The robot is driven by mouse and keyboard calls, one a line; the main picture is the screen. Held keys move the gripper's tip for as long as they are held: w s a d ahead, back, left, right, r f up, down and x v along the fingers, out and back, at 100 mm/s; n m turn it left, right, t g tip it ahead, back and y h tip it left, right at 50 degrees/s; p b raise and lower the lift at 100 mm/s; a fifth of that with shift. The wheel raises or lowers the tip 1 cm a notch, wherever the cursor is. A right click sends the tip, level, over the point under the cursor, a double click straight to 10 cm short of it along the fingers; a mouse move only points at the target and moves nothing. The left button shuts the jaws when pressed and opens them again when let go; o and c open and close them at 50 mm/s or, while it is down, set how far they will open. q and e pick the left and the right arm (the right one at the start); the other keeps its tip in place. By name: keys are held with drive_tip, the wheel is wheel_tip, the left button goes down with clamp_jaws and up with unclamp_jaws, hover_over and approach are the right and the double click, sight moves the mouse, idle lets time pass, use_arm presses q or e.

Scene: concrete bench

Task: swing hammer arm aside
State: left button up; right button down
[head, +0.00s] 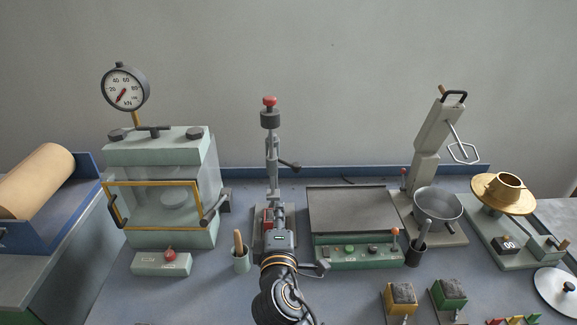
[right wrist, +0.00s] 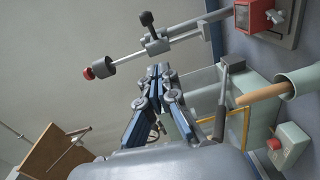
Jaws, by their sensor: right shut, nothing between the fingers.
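A grey upright stand (head: 272,160) rises at the bench's middle in the head view, with a dark weight (head: 270,118) and a red knob (head: 269,101) at its top and a side lever (head: 290,165). I take its upper part as the hammer arm, though no label shows. In the right wrist view its rod (right wrist: 128,56) lies sideways, beyond my fingers. My right gripper (head: 275,210) is in front of the stand, hiding part of its lower end. Its fingers (right wrist: 160,72) are shut and empty, and appear apart from the rod. My left gripper is not in view.
A press with gauge (head: 175,150) stands left. A cup with a wooden handle (head: 241,260) is close left of my right arm. A grey-topped green unit (head: 352,210), a tilted mixer head (head: 435,135) with bowl (head: 438,203), and a brass-topped table (head: 503,193) stand right.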

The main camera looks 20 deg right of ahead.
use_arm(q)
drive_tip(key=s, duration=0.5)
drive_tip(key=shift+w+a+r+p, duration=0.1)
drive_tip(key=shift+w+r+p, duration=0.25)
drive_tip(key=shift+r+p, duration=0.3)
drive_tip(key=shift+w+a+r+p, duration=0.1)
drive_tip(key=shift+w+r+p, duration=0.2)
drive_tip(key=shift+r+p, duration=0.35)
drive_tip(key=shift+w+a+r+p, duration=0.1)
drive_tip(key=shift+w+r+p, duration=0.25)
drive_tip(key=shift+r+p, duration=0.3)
use_arm(e)
drive_tip(key=d+x, duration=0.2)
drive_tip(key=x, duration=1)
drive_tip(key=shift+s+d+r, duration=0.3)
drive_tip(key=shift+d+r, duration=0.05)
drive_tip(key=shift+r, duration=0.1)
